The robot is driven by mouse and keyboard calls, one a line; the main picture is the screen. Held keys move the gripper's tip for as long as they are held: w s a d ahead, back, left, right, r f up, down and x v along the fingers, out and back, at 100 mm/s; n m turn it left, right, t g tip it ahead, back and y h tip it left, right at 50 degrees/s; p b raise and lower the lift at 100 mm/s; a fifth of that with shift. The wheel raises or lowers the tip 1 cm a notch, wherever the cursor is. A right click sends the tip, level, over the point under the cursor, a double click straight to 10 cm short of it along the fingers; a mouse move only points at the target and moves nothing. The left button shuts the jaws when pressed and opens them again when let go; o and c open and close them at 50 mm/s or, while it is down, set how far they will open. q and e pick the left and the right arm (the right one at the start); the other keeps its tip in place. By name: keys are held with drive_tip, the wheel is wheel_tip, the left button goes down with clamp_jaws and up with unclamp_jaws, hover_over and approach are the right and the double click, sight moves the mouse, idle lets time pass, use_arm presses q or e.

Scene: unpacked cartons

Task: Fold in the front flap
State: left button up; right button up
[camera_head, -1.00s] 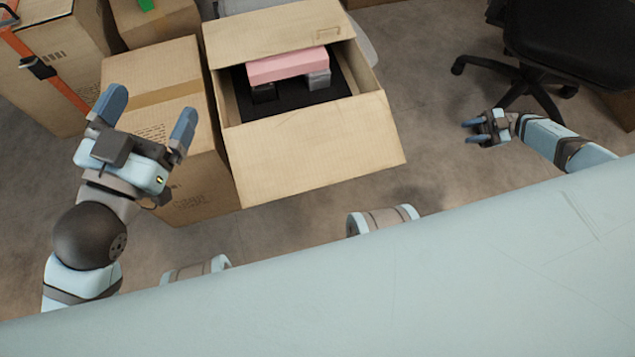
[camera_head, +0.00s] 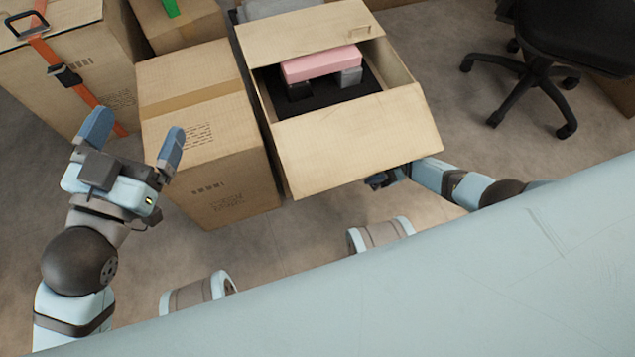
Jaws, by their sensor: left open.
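The open carton (camera_head: 262,101) stands at the upper middle. Its front flap (camera_head: 357,143) sticks outward toward me, and its back flap (camera_head: 310,30) covers part of the far side of the opening. Inside are a pink block (camera_head: 321,63) and dark padding (camera_head: 330,96). My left gripper (camera_head: 134,136) is open and empty, left of the carton and in front of the closed carton. My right gripper (camera_head: 378,181) is low beside the front flap's near right edge, partly hidden under it. Its fingers are too hidden to tell their opening or any contact.
A closed, taped carton (camera_head: 205,145) stands just left of the open one. Another carton with an orange strap (camera_head: 47,50) is at the far left, and one with a green item (camera_head: 172,8) behind. A black office chair (camera_head: 575,40) stands at the upper right. Floor between is clear.

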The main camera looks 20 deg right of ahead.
sight(327, 181)
drive_tip(key=x, duration=1.3)
drive_tip(key=shift+a+r, duration=0.2)
drive_tip(key=shift+a, duration=0.15)
drive_tip(key=shift+c, duration=0.5)
clamp_jaws()
